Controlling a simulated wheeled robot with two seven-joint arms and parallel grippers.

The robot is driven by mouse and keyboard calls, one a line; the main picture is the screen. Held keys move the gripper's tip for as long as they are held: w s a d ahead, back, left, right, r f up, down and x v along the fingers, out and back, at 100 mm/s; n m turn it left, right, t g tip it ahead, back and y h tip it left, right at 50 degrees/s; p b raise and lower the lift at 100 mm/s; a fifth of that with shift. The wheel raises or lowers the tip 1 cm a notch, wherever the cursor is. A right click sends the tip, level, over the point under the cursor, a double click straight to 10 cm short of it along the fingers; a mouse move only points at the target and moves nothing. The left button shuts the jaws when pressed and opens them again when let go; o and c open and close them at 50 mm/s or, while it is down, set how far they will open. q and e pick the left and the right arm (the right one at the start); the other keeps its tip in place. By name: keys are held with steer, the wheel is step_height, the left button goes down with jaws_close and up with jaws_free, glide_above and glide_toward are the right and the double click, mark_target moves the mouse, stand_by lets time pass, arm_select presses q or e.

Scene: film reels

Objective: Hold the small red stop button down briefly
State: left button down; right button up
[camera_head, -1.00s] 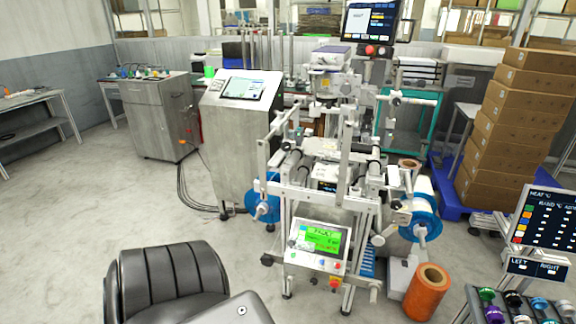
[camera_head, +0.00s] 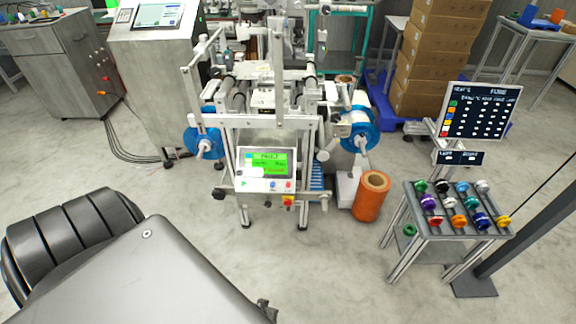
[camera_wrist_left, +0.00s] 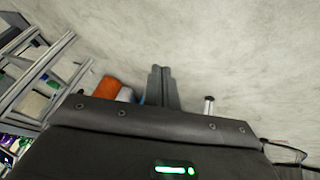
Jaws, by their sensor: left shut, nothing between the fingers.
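The control panel (camera_head: 265,172) of the machine is in the middle of the head view, with a green screen (camera_head: 264,162) reading what looks like FAULT. Below the screen, a small red button (camera_head: 288,185) sits right of a blue one (camera_head: 272,185). A larger red knob on yellow (camera_head: 288,201) is just under it. My left arm comes in from the lower left, below and in front of the panel. My left gripper (camera_wrist_left: 161,72) is shut and empty in the wrist view, pointing over bare floor, apart from the panel. My right gripper is not in view.
An orange roll (camera_head: 371,197) stands right of the machine, and blue reels (camera_head: 203,143) flank it. A small rack (camera_head: 440,228) of coloured spools and a display (camera_head: 480,112) are at the right. The floor in front of the panel is clear.

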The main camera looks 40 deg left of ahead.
arm_select(q)
steer(key=w+a+r+n+t+y+b, duration=0.1)
steer(key=w+a+r+n+t+b, duration=0.2)
steer(key=w, duration=0.4)
steer(key=w+a+r+n+t, duration=0.1)
steer(key=w+r+n, duration=0.35)
steer(key=w, duration=0.25)
steer(key=w+a+r+n+t+y+b, duration=0.1)
steer(key=w+r+n+t+b, duration=0.2)
steer(key=w, duration=0.4)
steer(key=w+a+r+n+t+y+b, duration=0.1)
steer(key=w+a+r+n, duration=0.1)
steer(key=r, duration=0.5)
steer(key=w+a+r+n+t+y+b, duration=0.1)
steer(key=w+a+r+n, duration=0.1)
steer(key=a+r+n, duration=0.3)
steer(key=w+a+r+n+t+y+b, duration=0.1)
steer(key=w+a+r+n+t+y, duration=0.1)
steer(key=r+n, duration=0.3)
step_height(320, 180, up, 4)
steer(key=shift+w+a+f, duration=0.1)
steer(key=shift+w+a, duration=0.4)
steer(key=shift+a, duration=0.25)
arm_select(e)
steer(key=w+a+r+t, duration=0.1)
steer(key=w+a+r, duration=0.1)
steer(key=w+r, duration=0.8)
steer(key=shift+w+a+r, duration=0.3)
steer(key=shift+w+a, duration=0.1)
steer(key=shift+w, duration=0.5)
